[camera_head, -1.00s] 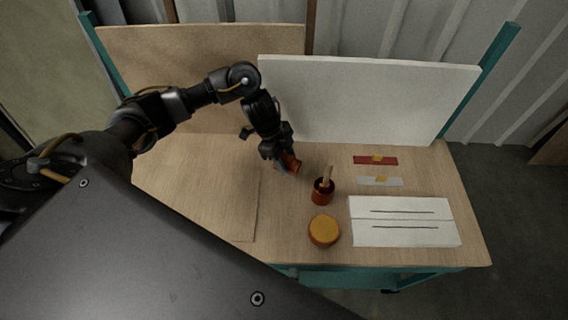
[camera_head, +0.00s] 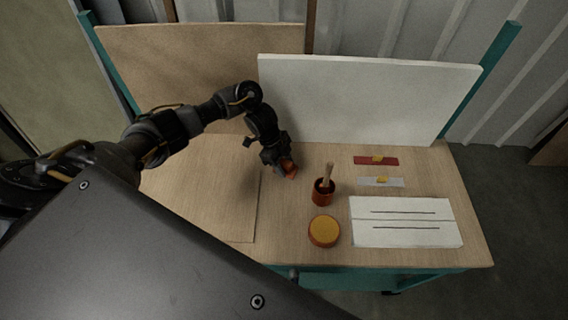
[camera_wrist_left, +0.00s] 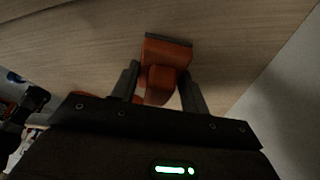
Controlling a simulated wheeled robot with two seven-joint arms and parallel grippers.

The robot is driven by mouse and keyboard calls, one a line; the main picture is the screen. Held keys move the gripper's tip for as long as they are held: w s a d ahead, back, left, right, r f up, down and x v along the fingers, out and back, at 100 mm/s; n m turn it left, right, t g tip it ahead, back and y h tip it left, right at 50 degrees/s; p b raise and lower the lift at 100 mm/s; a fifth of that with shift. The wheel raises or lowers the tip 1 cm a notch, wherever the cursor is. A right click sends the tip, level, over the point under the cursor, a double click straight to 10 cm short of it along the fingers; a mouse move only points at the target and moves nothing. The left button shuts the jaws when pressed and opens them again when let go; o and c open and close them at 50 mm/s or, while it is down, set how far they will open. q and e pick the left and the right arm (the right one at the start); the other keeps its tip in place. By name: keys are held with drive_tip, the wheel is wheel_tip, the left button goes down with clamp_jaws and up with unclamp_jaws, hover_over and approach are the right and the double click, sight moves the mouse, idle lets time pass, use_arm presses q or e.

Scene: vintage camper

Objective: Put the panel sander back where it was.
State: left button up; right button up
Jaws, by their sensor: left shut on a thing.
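The panel sander (camera_wrist_left: 165,54) is an orange-red block with a dark grey edge along its far side. My left gripper (camera_wrist_left: 158,78) is shut on it, one finger on each side, in the left wrist view. In the head view the left gripper (camera_head: 276,160) points down over the wooden bench, and a small part of the sander (camera_head: 290,170) shows at its tips. The sander is close to the bench top; I cannot tell whether it touches. My right gripper is not in view.
A red pot (camera_head: 322,198) with a wooden-handled tool stands just right of the gripper. A round tin (camera_head: 324,231) with a yellow top, red and pale strips, and a slotted white panel (camera_head: 405,221) lie farther right. A white board (camera_head: 365,100) stands behind.

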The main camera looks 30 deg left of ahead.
use_arm(q)
drive_tip(key=shift+f, duration=0.1)
drive_tip(key=shift+f, duration=0.15)
drive_tip(key=o, duration=1)
drive_tip(key=shift+c, duration=0.2)
drive_tip(key=shift+r, duration=0.3)
drive_tip(key=v, duration=1.2)
drive_tip(key=shift+s, duration=0.15)
